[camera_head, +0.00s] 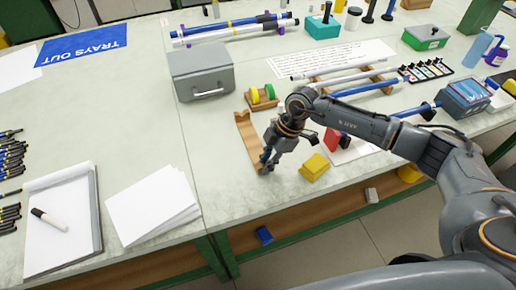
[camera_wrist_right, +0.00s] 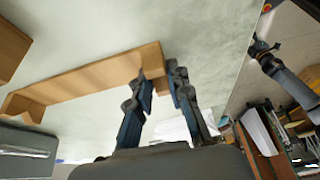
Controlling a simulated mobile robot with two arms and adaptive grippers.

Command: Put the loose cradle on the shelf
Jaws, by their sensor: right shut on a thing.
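The loose cradle, a long light-wood piece with raised ends, lies along the table near its front edge in the head view (camera_head: 246,139). It also spans the wrist view (camera_wrist_right: 90,75). My right gripper (camera_head: 266,161) is at the cradle's near end. In the wrist view its two fingers (camera_wrist_right: 160,85) are shut on that end, one to each side. Whether the cradle is clear of the tabletop I cannot tell. The wooden shelf (camera_head: 310,222) runs under the table's front edge. Part of my left arm seems to show in the wrist view; its gripper (camera_wrist_right: 262,48) is too small to read.
A grey box (camera_head: 202,75) stands behind the cradle. A small wooden holder with yellow and green discs (camera_head: 262,97) is close by. A yellow block (camera_head: 314,167) and a red block (camera_head: 332,139) sit to the right. A blue item (camera_head: 264,235) lies on the shelf. White paper (camera_head: 150,208) lies left.

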